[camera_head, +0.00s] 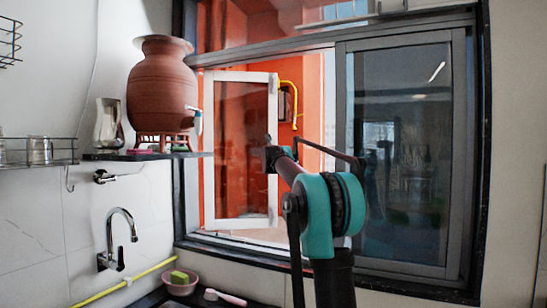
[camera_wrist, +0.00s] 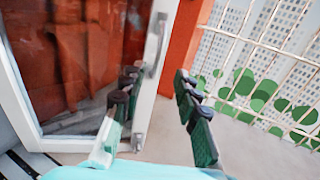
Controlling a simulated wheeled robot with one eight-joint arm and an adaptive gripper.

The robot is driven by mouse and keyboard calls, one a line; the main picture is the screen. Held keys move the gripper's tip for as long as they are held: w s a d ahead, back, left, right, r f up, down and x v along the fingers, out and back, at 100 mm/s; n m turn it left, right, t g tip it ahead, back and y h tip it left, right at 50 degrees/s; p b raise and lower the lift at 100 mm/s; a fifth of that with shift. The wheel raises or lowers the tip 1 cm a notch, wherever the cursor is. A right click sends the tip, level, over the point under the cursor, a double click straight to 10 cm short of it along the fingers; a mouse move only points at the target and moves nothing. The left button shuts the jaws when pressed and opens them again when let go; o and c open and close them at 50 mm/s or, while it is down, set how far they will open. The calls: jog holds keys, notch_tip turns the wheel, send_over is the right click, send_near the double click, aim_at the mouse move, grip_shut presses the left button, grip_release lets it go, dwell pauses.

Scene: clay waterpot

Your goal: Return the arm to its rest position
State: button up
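My arm rises in front of the window in the head view, its teal joint at the lower middle. In the wrist view my gripper (camera_wrist: 155,80) is open, with two dark fingers spread and nothing between them. A white-framed window panel (camera_wrist: 150,70) is close to the left finger; I cannot tell whether they touch. In the head view the same open panel (camera_head: 240,150) stands behind and left of the arm. The brown clay waterpot (camera_head: 162,85) sits upright on a reddish stand (camera_head: 163,140) at upper left, apart from the arm.
The pot's shelf (camera_head: 110,157) juts out left of the window. A tap (camera_head: 118,235) and a pink bowl (camera_head: 178,284) with a sponge are below. A dark-framed pane (camera_head: 405,150) is at right. A barred railing (camera_wrist: 255,45) shows outside.

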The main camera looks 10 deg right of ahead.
jog(key=s+d+f+m+g+h, duration=0.1)
jog(key=s+d+f+m+g, duration=0.25)
jog(key=s+f+m, duration=0.8)
jog(key=s+d+f+m+g+h, duration=0.2)
jog(key=s+f+m+g, duration=0.2)
jog(key=s+f+m, duration=0.8)
jog(key=s+a+f+m+g+y, duration=0.2)
jog(key=s+a+f+m, duration=0.1)
jog(key=s+f, duration=0.8)
jog(key=s+a+f+m+g+y, duration=0.2)
jog(key=s+a+f, duration=0.3)
jog(key=s+f, duration=0.7)
jog(key=s+a+f+m+g+y, duration=0.2)
jog(key=s+a+f+m+y, duration=0.1)
jog(key=s+f, duration=0.8)
jog(key=s+a+m, duration=0.1)
jog(key=s+m, duration=0.1)
jog(key=shift+s+a+f, duration=0.15)
jog(key=shift+s+f, duration=0.15)
jog(key=shift+f, duration=0.1)
jog(key=shift+c, duration=0.2)
